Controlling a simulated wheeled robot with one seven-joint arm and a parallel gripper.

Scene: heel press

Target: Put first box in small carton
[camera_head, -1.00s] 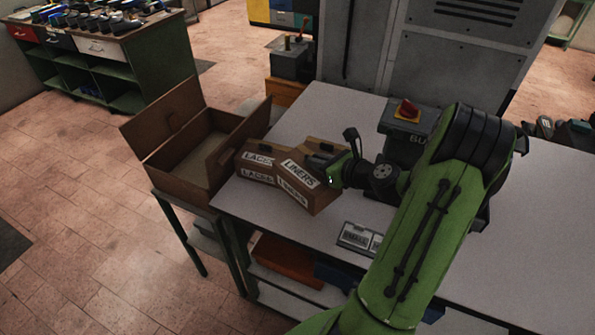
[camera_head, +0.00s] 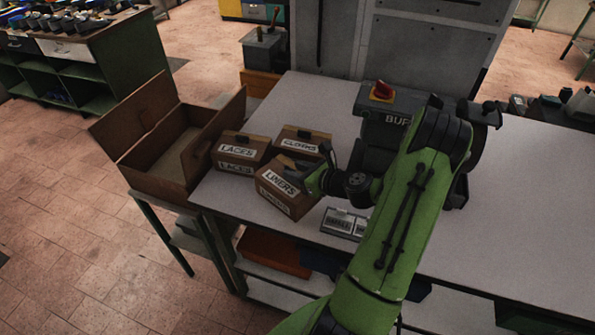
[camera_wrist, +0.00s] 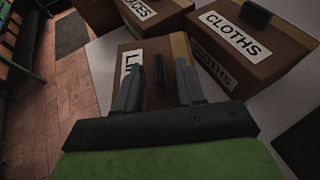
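A brown box labelled LINERS (camera_head: 270,195) stands angled near the table's front edge. My gripper (camera_head: 312,178) is at its top. In the wrist view my gripper (camera_wrist: 161,75) is open, its two fingers on either side of the box's dark handle (camera_wrist: 161,78) with gaps showing beside it. The LACES box (camera_head: 240,152) and the CLOTHS box (camera_head: 303,141) stand behind it; both show in the wrist view as LACES (camera_wrist: 135,12) and CLOTHS (camera_wrist: 235,45). An open brown carton (camera_head: 150,176) with raised flaps stands at the left; its visible inside looks empty.
The white table (camera_head: 225,205) carries a grey buffing machine (camera_head: 385,125) behind my arm. A small grey labelled piece (camera_head: 344,223) lies near the front edge, right of the LINERS box. Lower shelves hold an orange bin (camera_head: 272,252). Table space at the right is clear.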

